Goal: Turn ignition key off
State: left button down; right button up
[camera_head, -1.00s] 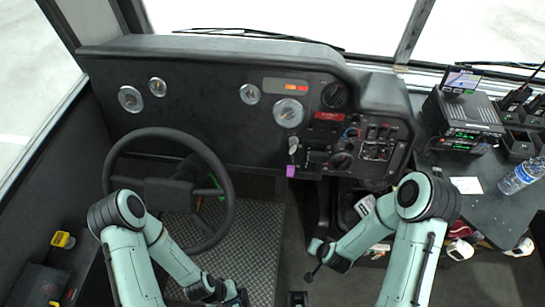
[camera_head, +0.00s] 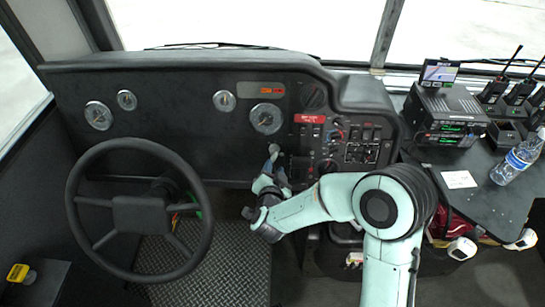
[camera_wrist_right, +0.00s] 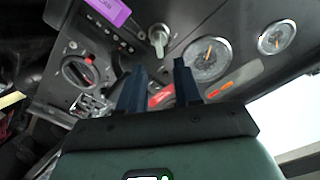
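The ignition key (camera_wrist_right: 158,38) is a silver key-like knob on the dash panel. In the right wrist view it sits just beyond my right gripper (camera_wrist_right: 159,68), in line with the gap between its two dark blue fingers. The fingers are apart with nothing between them. A purple tag (camera_wrist_right: 110,12) shows to the left of the key. In the head view my right gripper (camera_head: 274,170) is raised at the dash below the round gauge, and it partly covers the key area. My left gripper is out of view.
The steering wheel (camera_head: 138,210) stands left of my right gripper. A switch panel (camera_head: 350,142) is to its right. A radio unit (camera_head: 450,118) and a water bottle (camera_head: 517,158) are on the right-hand desk.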

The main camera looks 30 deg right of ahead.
aim_at(275, 155)
jog(key=x, duration=0.8)
jog(key=shift+w+d+f+b, duration=0.1)
jog(key=shift+w+b, duration=0.05)
jog(key=shift+b, duration=0.15)
grip_shut()
